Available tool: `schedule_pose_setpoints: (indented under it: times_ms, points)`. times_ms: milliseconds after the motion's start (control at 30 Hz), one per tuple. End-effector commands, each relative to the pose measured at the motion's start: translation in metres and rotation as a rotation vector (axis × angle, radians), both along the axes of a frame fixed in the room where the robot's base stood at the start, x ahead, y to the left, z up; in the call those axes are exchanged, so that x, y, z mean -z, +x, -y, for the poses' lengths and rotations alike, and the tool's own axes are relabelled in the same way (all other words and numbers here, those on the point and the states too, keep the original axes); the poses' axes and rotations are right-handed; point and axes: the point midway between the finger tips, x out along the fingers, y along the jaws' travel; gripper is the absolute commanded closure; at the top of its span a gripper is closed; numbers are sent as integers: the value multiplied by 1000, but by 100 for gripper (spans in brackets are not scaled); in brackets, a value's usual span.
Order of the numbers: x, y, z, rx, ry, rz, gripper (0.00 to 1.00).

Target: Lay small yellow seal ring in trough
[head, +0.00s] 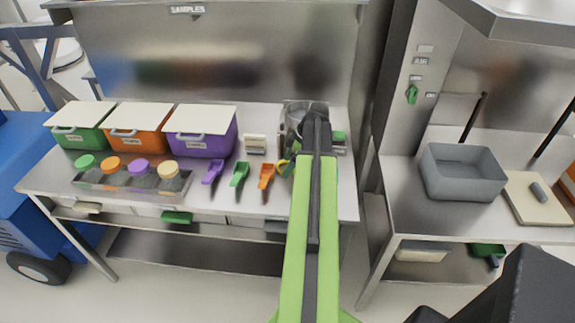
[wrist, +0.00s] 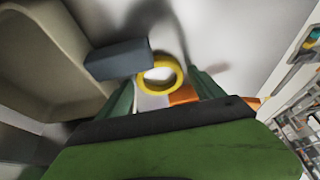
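The yellow seal ring (wrist: 160,86) shows in the wrist view, between and just beyond my fingertips. A pale surface shows through its hole. My gripper (wrist: 160,88) has its two green fingers spread apart on either side of the ring; I see no clear grip on it. In the head view my green arm reaches over the table, and my gripper (head: 317,122) is at the metal pot at its back right. I cannot identify the trough for certain.
A dark grey block (wrist: 118,60) lies beside the ring, and a beige container (wrist: 45,60) is at left. Scoops, including an orange one (head: 266,176), lie on the table. Lidded bins stand behind a jar tray (head: 118,185). A grey bin (head: 462,172) is at right.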

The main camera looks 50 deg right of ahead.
Motion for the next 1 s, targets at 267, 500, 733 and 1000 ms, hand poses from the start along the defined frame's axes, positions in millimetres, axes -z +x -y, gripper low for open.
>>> schedule_pose_setpoints:
  times_ms: [267, 500, 733, 1000]
  points:
    - [0, 0, 0, 0, 0, 0, 22]
    - [-21, -4, 3, 1, 0, 0, 22]
    - [-69, -19, 13, 2, 0, 0, 22]
    - [-115, -37, 23, 2, 0, 0, 22]
